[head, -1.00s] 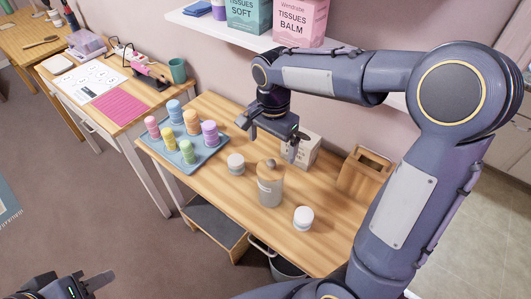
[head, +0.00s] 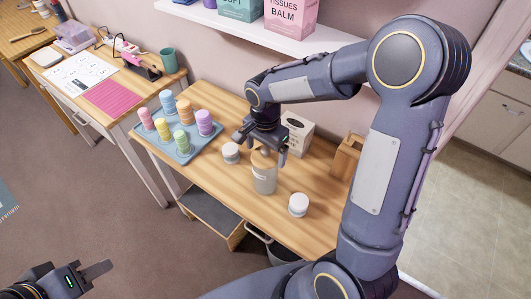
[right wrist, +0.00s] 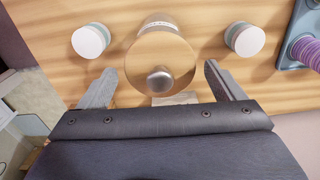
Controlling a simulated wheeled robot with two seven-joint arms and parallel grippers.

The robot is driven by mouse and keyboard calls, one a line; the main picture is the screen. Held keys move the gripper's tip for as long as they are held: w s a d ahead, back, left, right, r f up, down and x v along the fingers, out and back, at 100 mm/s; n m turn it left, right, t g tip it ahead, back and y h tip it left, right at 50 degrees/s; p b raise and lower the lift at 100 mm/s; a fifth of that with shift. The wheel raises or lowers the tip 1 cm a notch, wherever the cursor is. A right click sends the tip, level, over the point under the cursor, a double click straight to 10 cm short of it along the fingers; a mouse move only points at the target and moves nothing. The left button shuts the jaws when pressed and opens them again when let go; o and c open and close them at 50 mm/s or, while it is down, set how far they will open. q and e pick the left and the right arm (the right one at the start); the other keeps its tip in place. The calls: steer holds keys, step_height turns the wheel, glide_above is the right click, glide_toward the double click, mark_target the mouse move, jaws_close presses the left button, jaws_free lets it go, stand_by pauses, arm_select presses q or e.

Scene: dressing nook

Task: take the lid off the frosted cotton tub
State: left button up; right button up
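The frosted cotton tub (head: 265,182) stands upright on the wooden table with its round wooden lid (head: 263,158) on. In the right wrist view the lid (right wrist: 150,55) has a silver knob (right wrist: 160,79) and hides most of the tub. My right gripper (head: 262,148) is just above the lid, partly covering it. Its fingers (right wrist: 158,84) are open, one on each side of the knob, with nothing between them that I can see gripped. My left gripper (head: 88,277) is low at the left, away from the table; only one finger shows clearly.
Two small white-lidded jars (head: 231,153) (head: 299,205) flank the tub. A blue tray (head: 183,158) of coloured rolls lies left. A tissue box (head: 298,133) and wooden box (head: 345,157) stand behind. A shelf (head: 215,25) holds tissue boxes above.

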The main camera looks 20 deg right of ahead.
mark_target(265, 149)
steer(key=c, duration=0.8)
steer(key=shift+r, duration=0.1)
steer(key=shift+r, duration=0.45)
step_height(265, 149, up, 2)
steer(key=shift+r, duration=0.15)
steer(key=s+r, duration=0.3)
steer(key=s, duration=0.1)
steer(key=s+d+r+b, duration=0.1)
steer(key=s+r, duration=0.2)
steer(key=s, duration=0.2)
steer(key=s+d+r+b, duration=0.1)
steer(key=s+r, duration=0.2)
steer(key=s, duration=0.2)
steer(key=shift+r, duration=0.25)
